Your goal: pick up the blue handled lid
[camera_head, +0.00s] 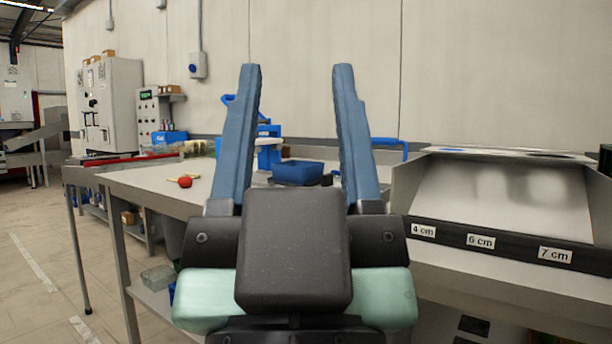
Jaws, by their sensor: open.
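My gripper (297,70) is in the middle of the view, its two long blue fingers pointing up and spread wide apart. Nothing is between its fingertips, and only the wall shows there. I cannot make out the blue handled lid for sure. A blue box-like thing (298,172) stands on the table beyond my gripper, seen between the fingers. A blue bar bent like a handle (391,142) shows just right of the right finger. My fingers and gripper body hide much of the table.
The grey table (150,188) holds a red ball-ended thing (185,181) at left and a blue stand (268,150) at the back. A metal chute labelled 4 cm, 6 cm and 7 cm (500,200) fills the right. Open floor (40,250) lies at left.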

